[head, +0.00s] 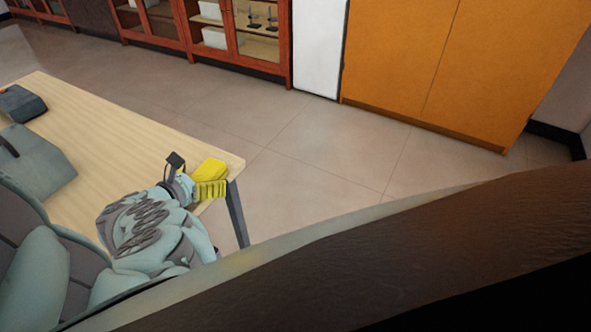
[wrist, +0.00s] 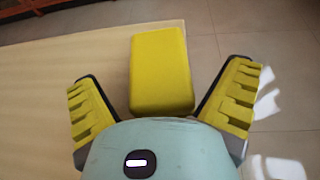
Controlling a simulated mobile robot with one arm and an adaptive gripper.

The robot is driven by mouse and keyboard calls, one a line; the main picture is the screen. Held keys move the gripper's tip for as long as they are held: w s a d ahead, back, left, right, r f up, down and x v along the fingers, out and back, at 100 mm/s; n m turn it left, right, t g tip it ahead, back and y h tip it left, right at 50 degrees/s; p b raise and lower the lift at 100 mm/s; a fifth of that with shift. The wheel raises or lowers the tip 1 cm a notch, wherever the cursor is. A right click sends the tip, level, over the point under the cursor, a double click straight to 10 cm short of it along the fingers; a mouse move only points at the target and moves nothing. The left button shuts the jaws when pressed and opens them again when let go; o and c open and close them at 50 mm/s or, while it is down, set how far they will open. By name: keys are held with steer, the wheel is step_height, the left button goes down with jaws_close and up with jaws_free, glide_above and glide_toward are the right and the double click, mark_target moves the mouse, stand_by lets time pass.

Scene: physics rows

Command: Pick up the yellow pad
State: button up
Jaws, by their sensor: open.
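The yellow pad (wrist: 161,68) is a plain block with rounded corners, lying near the corner of the wooden table. In the head view, the pad (head: 211,168) is partly covered by my gripper (head: 198,173). In the wrist view, my gripper (wrist: 163,85) is open, with one yellow ribbed finger on each side of the pad. Gaps show between both fingers and the pad. The pad's near end reaches the gripper's pale body in the picture. I cannot tell whether they touch.
The wooden table (head: 115,150) has bare surface left of the pad. A dark grey object (head: 20,103) and a grey-blue item (head: 38,165) lie at the table's left. Open tiled floor (head: 300,150) lies beyond the table edge. Cabinets (head: 410,60) line the back.

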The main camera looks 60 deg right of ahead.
mark_target(203, 175)
steer(key=c, duration=1.4)
steer(key=shift+r, duration=0.1)
steer(key=shift+r, duration=0.6)
step_height(203, 175, up, 3)
steer(key=shift+s+f+p, duration=0.1)
steer(key=shift+p, duration=0.65)
steer(key=s+a, duration=0.7)
steer(key=shift+a, duration=0.25)
steer(key=shift+s+a+r+p, duration=0.25)
steer(key=shift+s+a+p, duration=0.8)
steer(key=shift+p, duration=1.5)
steer(key=shift+s+a+r+p, duration=0.2)
steer(key=shift+s+a+p, duration=0.75)
steer(key=shift+p, duration=1.55)
